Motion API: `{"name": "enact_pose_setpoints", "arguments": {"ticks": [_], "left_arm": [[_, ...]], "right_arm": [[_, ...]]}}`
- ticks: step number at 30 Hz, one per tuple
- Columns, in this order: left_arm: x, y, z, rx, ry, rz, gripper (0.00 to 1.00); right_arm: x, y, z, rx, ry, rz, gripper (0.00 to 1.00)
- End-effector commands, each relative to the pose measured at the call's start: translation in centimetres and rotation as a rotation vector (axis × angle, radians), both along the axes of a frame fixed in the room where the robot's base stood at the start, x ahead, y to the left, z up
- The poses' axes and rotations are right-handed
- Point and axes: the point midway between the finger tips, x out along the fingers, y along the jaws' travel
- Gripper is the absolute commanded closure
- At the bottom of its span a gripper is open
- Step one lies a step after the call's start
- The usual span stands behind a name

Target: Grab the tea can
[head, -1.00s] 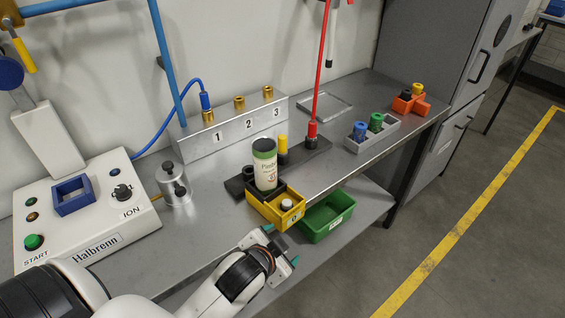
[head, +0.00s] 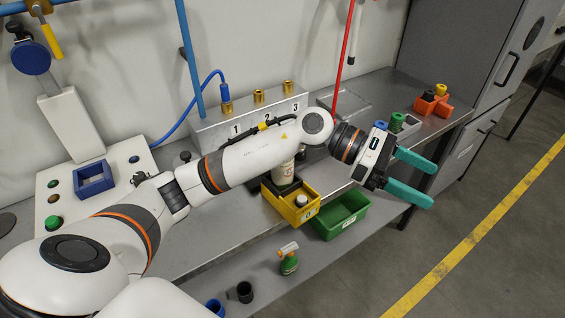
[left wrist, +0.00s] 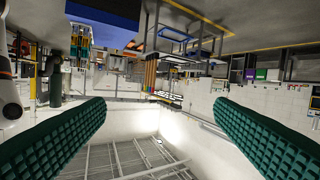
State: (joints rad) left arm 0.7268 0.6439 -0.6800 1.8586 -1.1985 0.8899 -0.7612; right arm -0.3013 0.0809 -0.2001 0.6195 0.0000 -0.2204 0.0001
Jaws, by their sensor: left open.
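My left gripper (head: 430,187) has teal fingers, is open and empty, and is to the right of the can, over the bench's front edge. It points right, away from the can. In the left wrist view the two fingers of the gripper (left wrist: 160,112) are wide apart with nothing between them, and the can does not show there.
A green bin (head: 341,214) is right of the yellow one. A grey block with numbered brass fittings (head: 258,97) stands behind my arm. An orange holder (head: 433,105) is at the bench's far right. A spray bottle (head: 288,259) and two small cups are on the lower shelf.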

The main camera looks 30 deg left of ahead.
Motion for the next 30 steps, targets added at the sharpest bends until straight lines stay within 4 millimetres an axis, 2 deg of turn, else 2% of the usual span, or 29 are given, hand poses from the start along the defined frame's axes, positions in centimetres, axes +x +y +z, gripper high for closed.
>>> {"name": "enact_pose_setpoints", "arguments": {"ticks": [2,5,6,9,12,15,17,20,30], "left_arm": [[1.3,3.1,-1.8,0.276,-0.132,-0.069,0.23],[3.0,9.0,-3.5,0.627,-0.232,-0.150,0.23],[3.6,11.8,-3.6,0.759,-0.249,-0.176,0.23],[4.5,18.6,-2.9,1.045,-0.243,-0.224,0.23],[4.5,24.1,-1.4,1.243,-0.199,-0.252,0.23],[4.1,27.4,-0.1,1.356,-0.151,-0.268,0.23],[3.9,28.5,0.3,1.392,-0.132,-0.274,0.23],[3.7,29.1,-0.3,1.413,-0.117,-0.281,0.23],[3.6,29.0,-5.5,1.409,-0.118,-0.281,0.23]], "right_arm": [[0.0,0.0,0.0,0.000,0.000,0.000,1.00],[0.0,0.1,0.0,0.001,-0.001,0.000,1.00],[0.0,0.1,0.0,0.001,-0.001,0.000,1.00],[0.1,0.1,0.0,0.001,-0.001,0.000,1.00],[0.1,0.1,0.0,0.001,-0.002,-0.001,1.00],[0.1,0.2,0.0,0.003,-0.002,-0.001,1.00],[0.1,0.2,0.0,0.003,-0.002,-0.001,1.00],[0.1,0.2,0.3,0.003,-0.002,-0.001,1.00],[0.2,0.2,2.0,0.003,-0.002,-0.001,1.00]]}}
